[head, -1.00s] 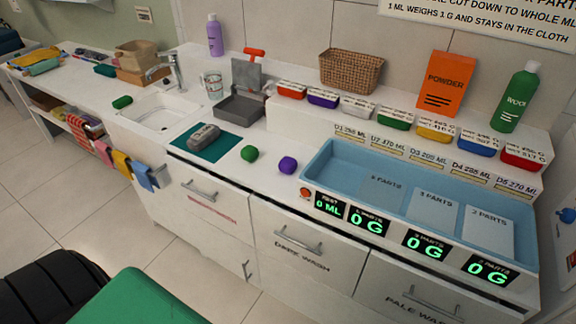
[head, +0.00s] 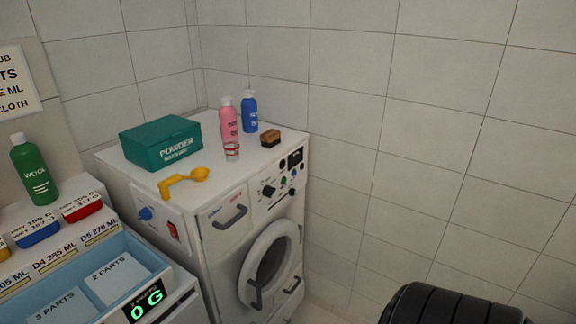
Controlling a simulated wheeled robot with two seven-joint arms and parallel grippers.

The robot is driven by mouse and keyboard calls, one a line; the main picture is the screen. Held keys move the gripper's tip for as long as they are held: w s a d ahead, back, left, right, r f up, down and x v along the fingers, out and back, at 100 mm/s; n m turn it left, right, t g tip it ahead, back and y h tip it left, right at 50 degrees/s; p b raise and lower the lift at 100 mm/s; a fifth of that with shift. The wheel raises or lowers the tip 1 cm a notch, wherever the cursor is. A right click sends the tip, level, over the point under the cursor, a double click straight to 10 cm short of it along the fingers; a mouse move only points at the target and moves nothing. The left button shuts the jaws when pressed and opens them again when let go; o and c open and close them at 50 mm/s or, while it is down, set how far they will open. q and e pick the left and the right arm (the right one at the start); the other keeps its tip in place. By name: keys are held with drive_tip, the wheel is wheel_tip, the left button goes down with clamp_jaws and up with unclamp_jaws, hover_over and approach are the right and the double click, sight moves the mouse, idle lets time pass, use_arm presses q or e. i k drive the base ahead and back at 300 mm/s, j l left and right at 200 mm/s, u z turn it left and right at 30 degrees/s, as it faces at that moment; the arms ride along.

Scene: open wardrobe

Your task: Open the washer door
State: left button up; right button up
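The white washer (head: 225,255) stands in the corner, right of the counter. Its round door (head: 270,264) is on the front face, with a pale ring, dark glass and a dark handle (head: 256,295) at the lower left of the ring. The door looks closed. A drawer with a dark handle (head: 231,216) is above it, beside the dials and buttons (head: 280,184). Neither gripper shows in the head view. A black part of my own body is at the bottom right.
The blue tray (head: 65,312) adjoins at left. Tiled wall stands close behind.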

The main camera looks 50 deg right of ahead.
sight(251, 294)
drive_tip(key=z, duration=1.5)
